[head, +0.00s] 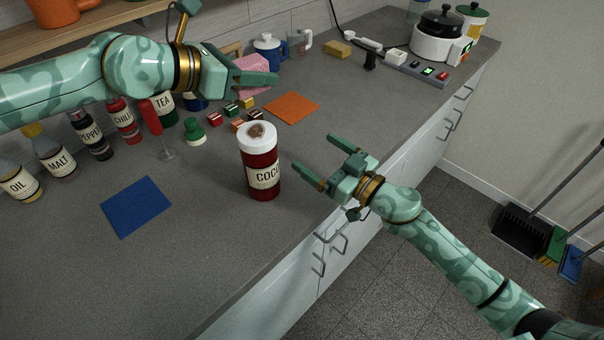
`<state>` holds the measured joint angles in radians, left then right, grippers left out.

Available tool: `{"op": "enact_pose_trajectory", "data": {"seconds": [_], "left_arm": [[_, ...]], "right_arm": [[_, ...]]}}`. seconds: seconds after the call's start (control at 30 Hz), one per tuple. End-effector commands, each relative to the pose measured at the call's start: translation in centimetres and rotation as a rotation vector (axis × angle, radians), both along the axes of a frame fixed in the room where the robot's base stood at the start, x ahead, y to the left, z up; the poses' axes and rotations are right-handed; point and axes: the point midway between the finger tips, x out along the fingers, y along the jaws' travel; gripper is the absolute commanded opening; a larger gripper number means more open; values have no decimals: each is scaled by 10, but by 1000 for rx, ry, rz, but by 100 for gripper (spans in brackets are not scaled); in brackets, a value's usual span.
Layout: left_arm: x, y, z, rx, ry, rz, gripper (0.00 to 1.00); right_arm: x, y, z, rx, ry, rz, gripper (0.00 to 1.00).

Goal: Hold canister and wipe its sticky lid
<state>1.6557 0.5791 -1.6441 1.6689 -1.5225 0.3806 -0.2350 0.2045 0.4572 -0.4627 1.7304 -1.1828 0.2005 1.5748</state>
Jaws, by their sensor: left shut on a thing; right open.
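A dark red canister (260,164) labelled "COCO" stands upright on the grey counter. Its white lid (246,145) carries a brown smear (257,130) on top. My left gripper (272,80) is shut on a pink cloth or sponge (254,63), above the counter behind the canister and apart from it. The fingers hide part of the pink thing. My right gripper (314,154) is open and empty, just right of the canister, its fingers pointing toward it without visible contact.
A blue mat (135,207) and an orange mat (292,107) lie flat on the counter. Labelled bottles, including pepper (91,136), line the left back. Small coloured blocks (231,110) and a green stopper-like piece (194,132) sit behind the canister. The front counter is clear.

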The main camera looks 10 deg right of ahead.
Motion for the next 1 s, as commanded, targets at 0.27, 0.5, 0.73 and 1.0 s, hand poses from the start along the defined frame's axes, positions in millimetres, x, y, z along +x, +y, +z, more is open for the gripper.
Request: {"op": "enact_pose_trajectory", "data": {"seconds": [0.27,0.5,0.73,1.0], "left_arm": [[0,0,0,0,0,0,14],[0,0,0,0,0,0,14],[0,0,0,0,0,0,14],[0,0,0,0,0,0,14]], "right_arm": [[-40,51,-2,-51,38,181,93],[-17,80,-2,-50,40,186,93],[15,116,-2,-48,42,185,93],[35,138,-3,-50,42,184,93]]}}
